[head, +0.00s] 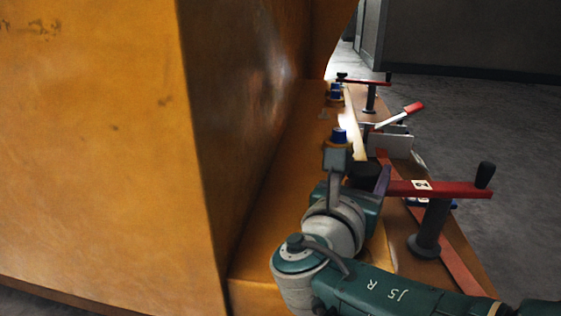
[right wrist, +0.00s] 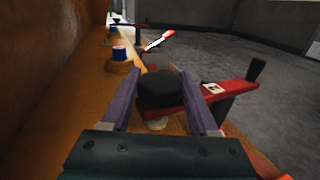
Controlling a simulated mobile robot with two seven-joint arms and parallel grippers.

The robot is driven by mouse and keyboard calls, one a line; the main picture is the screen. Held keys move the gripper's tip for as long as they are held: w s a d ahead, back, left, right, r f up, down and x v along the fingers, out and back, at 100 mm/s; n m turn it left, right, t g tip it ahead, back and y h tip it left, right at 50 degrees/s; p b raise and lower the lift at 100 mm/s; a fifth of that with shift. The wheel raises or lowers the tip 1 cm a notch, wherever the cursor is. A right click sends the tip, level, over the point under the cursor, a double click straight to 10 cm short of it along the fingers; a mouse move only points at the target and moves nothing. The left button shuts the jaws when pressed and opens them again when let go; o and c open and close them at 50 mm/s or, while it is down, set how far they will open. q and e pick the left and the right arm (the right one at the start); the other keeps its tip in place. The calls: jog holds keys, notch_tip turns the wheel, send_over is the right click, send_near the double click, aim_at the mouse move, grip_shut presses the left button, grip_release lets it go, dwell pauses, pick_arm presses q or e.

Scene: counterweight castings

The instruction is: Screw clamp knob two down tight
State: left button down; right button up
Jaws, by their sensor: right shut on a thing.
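Clamp knob two is a round black knob (right wrist: 160,88) at the end of a red clamp bar (right wrist: 232,89), which bears a white tag with a 2. The knob (head: 362,171) and the bar (head: 455,190) also show in the head view. My right gripper (right wrist: 160,80) has its purple fingers on either side of the knob and is shut on it. In the head view my right gripper (head: 368,178) partly hides the knob. A pale foot shows below the knob in the wrist view. My left gripper is out of view.
A large orange casting wall (head: 100,150) stands close on the left. A blue-capped fitting (head: 339,136) stands just beyond my gripper. Further back are a red-tipped lever (head: 413,108) and another red clamp bar (head: 367,82). Grey floor (head: 500,130) lies open to the right.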

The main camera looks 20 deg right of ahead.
jog(key=shift+r+m+g+h, duration=0.2)
jog(key=shift+m+g+h, duration=0.2)
jog(key=shift+g, duration=0.1)
jog(key=o, duration=1.4)
jog(key=shift+d+f, duration=0.1)
jog(key=shift+d, duration=0.05)
jog(key=shift+s+a, duration=0.15)
jog(key=shift+a, duration=0.15)
jog(key=p+v, duration=0.2)
jog(key=v, duration=0.6)
jog(key=shift+s+a, duration=0.2)
jog(key=shift+a, duration=0.1)
jog(key=shift+s+a+p, duration=0.2)
jog(key=shift+a+p, duration=0.1)
